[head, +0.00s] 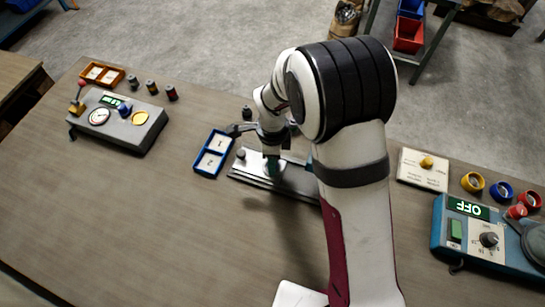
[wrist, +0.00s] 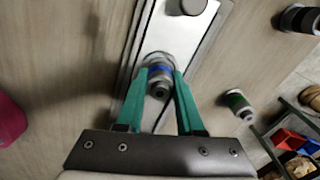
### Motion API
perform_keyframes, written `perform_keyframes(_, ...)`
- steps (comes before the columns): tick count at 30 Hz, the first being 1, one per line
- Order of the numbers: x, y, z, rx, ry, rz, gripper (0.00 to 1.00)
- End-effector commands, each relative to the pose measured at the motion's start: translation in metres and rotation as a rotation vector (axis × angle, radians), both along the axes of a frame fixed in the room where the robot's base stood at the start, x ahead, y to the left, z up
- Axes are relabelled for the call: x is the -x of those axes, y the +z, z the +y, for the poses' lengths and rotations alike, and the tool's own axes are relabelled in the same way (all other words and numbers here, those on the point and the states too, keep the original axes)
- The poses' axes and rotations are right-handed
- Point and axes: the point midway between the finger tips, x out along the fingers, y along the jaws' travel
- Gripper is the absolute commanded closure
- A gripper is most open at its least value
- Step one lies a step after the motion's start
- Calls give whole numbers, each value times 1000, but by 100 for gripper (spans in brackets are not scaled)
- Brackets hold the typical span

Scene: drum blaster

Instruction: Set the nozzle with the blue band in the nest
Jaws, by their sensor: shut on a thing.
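The nozzle with the blue band (wrist: 160,72) is between the teal fingers of my gripper (wrist: 160,84) in the wrist view. The gripper is shut on it. The nozzle is over the light metal plate (wrist: 198,42); a pale round rim, seemingly the nest (wrist: 148,60), shows at its far end. I cannot tell whether the nozzle is seated or just above it. In the head view my gripper (head: 272,164) is low over the same plate (head: 245,180), and the nozzle is hidden.
A dark knob (head: 241,153) stands on the plate's left end. A blue two-part tray (head: 204,174) lies left of the plate. A green-banded nozzle (wrist: 236,101) stands beside the plate. A grey gauge box (head: 120,130) is left, a blue control box (head: 478,258) right. The front table is clear.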

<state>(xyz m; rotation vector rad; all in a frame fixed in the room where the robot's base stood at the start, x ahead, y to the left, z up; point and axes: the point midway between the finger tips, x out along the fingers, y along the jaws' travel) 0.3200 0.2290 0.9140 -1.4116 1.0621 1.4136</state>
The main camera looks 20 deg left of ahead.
Motion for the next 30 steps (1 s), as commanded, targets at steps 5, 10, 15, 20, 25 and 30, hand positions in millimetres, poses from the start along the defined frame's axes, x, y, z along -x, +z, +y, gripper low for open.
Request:
perform_keyframes(5, 0, 0, 0, 0, 0, 0, 100)
perform_keyframes(10, 0, 0, 0, 0, 0, 0, 100)
perform_keyframes(15, 0, 0, 0, 0, 0, 0, 100)
perform_keyframes(20, 0, -2, 0, 0, 0, 0, 100)
perform_keyframes(25, 0, -2, 0, 0, 0, 0, 100)
perform_keyframes(30, 0, -2, 0, 0, 0, 0, 44)
